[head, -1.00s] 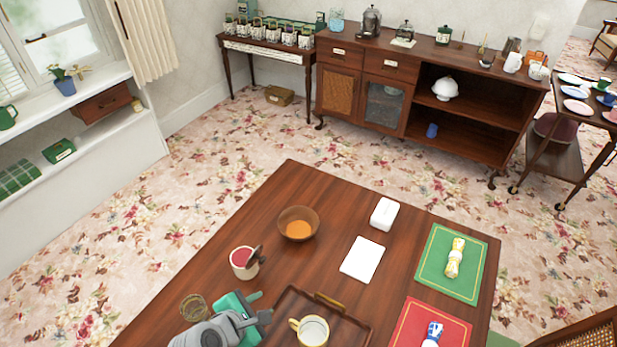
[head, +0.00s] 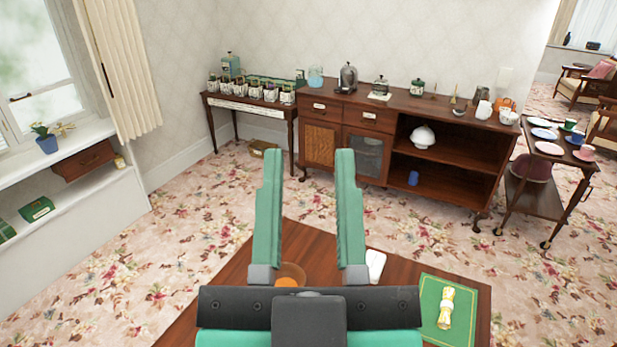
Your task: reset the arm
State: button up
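My gripper (head: 309,165) is large in the lower middle of the head view, raised in front of the camera. Its two green fingers point up in the picture and stand wide apart. Nothing is between them but the view of the room behind. The gripper body hides much of the wooden table (head: 232,296), including its near part.
On the table, a bowl with orange contents (head: 289,281), a white item (head: 376,264) and a green placemat (head: 432,316) with a rolled napkin (head: 446,308) show partly. A sideboard (head: 455,193), side table (head: 240,106) and trolley (head: 540,188) stand behind. Patterned floor lies clear between.

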notch_tip(320, 180, up, 23)
jog(key=p, duration=2.3)
jog(key=shift+r, duration=0.15)
jog(key=shift+a, duration=0.1)
